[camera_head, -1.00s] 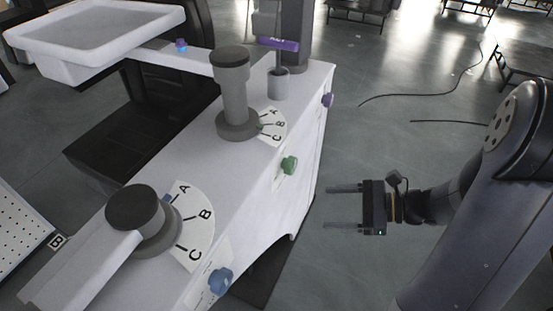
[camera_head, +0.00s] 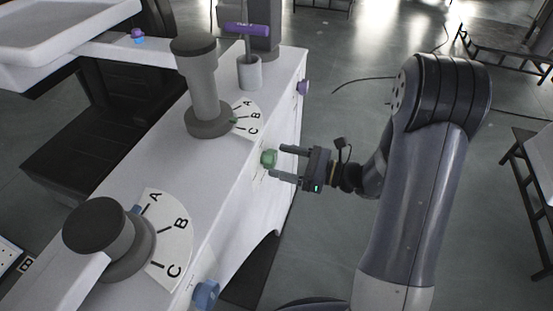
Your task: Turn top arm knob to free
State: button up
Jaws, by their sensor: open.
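A green knob (camera_head: 268,158) sits on the side face of the white cabinet (camera_head: 215,215). A purple knob (camera_head: 303,87) is farther back on that face and a blue knob (camera_head: 206,294) is nearer. A small purple and blue knob (camera_head: 138,35) is on top of the white arm (camera_head: 165,48). No label shows which is the top arm knob. My gripper (camera_head: 277,162) is open and empty, its two fingertips pointing left at the green knob, very close to it. I cannot tell if they touch or flank it.
Two grey columns, one at the back (camera_head: 203,95) and one in front (camera_head: 100,235), stand on the cabinet beside A-B-C dials. A purple T-handle (camera_head: 247,28) stands in a grey cup (camera_head: 249,72). A white tray (camera_head: 65,30) is at upper left.

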jog(key=shift+x, duration=1.15)
jog(key=shift+c, duration=0.2)
jog(key=c, duration=0.9)
